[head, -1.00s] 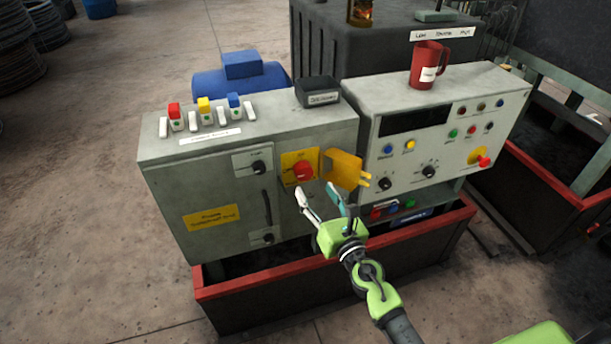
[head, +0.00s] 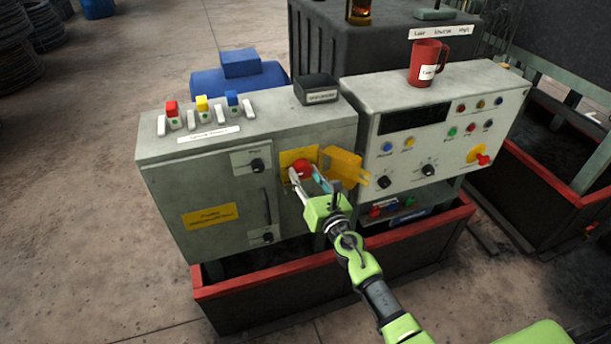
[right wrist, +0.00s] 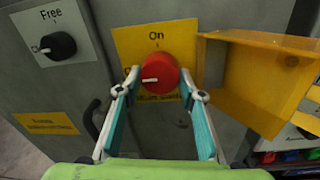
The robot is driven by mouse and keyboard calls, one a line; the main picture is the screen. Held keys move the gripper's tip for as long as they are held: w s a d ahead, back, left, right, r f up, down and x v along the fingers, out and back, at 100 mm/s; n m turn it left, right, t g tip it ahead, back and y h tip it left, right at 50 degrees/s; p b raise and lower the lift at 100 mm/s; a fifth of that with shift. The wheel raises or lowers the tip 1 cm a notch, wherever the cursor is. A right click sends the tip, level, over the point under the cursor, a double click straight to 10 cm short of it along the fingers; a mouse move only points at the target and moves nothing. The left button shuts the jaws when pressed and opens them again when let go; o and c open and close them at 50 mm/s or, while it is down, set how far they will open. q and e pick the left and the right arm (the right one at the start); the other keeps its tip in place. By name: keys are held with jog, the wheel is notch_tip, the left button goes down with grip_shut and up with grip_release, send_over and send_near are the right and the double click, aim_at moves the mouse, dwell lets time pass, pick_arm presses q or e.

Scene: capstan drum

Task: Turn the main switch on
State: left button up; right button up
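The main switch is a round red knob (head: 302,168) on a yellow plate on the grey cabinet front. In the right wrist view the knob (right wrist: 158,74) has a white mark pointing left, with the word "On" above it. My right gripper (head: 307,179) is in front of the knob. In the right wrist view its two fingers (right wrist: 160,82) are open, one on each side of the knob; I cannot tell whether they touch it. A yellow cover (head: 343,166) stands swung open to the right of the knob, also in the right wrist view (right wrist: 255,80). My left gripper is not in view.
A black knob (head: 257,165) marked "Free" and a door handle (head: 266,205) lie left of the switch. A control panel with a red mug (head: 427,64) on top stands to the right. A red-rimmed bin (head: 250,283) sits below.

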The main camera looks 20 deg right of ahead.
jog(key=shift+m, duration=0.3)
jog(key=m+b, duration=0.1)
jog(key=m, duration=0.2)
jog(key=shift+f+m+b, duration=0.1)
jog(key=shift+m+b, duration=0.2)
jog(key=shift+m, duration=0.1)
jog(key=m+b, duration=0.1)
jog(key=m, duration=0.4)
jog(key=shift+a+m+t+h+b, duration=0.15)
jog(key=shift+m+t+h+b, duration=0.15)
jog(key=shift+b, duration=0.05)
jog(key=m+b, duration=0.1)
jog(key=m, duration=0.3)
jog(key=shift+a+m, duration=0.1)
jog(key=shift+m, duration=0.2)
jog(key=shift+r+m+h, duration=0.15)
jog(key=shift+m, duration=0.85)
jog(key=shift+r+m+h, duration=0.1)
jog(key=shift+m+h, duration=0.05)
jog(key=shift+m, duration=0.85)
jog(key=o, duration=1.1)
jog(key=shift+s, duration=0.1)
